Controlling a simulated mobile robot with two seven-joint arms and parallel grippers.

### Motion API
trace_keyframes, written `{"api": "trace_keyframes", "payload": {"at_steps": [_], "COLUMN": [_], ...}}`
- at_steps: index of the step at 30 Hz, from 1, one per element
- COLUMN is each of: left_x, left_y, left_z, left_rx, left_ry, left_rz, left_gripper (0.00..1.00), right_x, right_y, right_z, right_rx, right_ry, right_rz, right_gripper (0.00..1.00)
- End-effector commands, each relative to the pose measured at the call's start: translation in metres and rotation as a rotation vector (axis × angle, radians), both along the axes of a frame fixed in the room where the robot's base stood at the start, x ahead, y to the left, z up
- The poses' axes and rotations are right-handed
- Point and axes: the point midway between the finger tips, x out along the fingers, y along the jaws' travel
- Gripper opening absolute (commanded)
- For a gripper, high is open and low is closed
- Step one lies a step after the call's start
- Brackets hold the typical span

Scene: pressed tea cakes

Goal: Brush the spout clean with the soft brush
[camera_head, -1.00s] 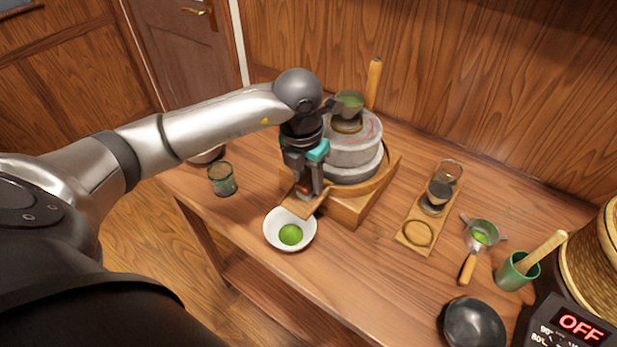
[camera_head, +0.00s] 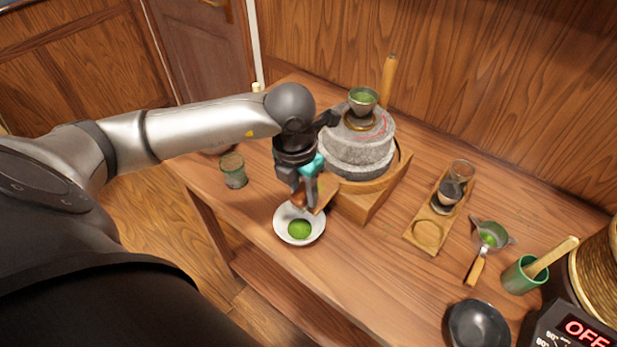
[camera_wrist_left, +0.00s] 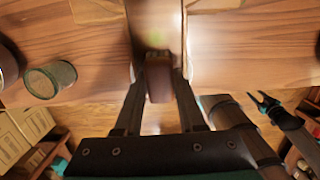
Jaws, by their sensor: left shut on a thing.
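My left gripper (camera_head: 305,200) is shut on the soft brush and points down at the front of the stone mill (camera_head: 360,150). In the left wrist view the brush (camera_wrist_left: 158,80) shows as a dark reddish-brown piece between the fingers. The wooden spout (camera_head: 327,197) juts from the mill's base, just right of the fingers. I cannot tell whether the bristles touch it. Below it stands a white bowl (camera_head: 318,232) with green powder (camera_head: 299,229). My right gripper (camera_wrist_left: 267,104) shows only in the left wrist view, small, with its fingers apart.
A glass cup (camera_head: 233,172) stands left of the bowl. To the right are a wooden tray (camera_head: 418,243), a strainer (camera_head: 491,236), a green cup (camera_head: 519,279) and a dark bowl (camera_head: 478,328).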

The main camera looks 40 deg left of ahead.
Motion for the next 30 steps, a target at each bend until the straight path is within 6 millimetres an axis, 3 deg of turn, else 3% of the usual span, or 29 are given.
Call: {"api": "trace_keyframes", "payload": {"at_steps": [24, 30], "left_x": [0.045, 0.047], "left_y": [-0.004, -0.004], "left_z": [0.005, 0.006], "left_rx": [-0.002, 0.000], "left_ry": [-0.006, -0.003], "left_rz": [0.001, -0.001], "left_gripper": [0.00, 0.00], "right_x": [0.000, 0.000], "right_y": [0.000, 0.001], "right_z": [-0.013, -0.013], "right_rx": [0.000, 0.001], "right_ry": [0.000, 0.000], "right_rz": [0.000, 0.000], "right_gripper": [0.50, 0.50]}}
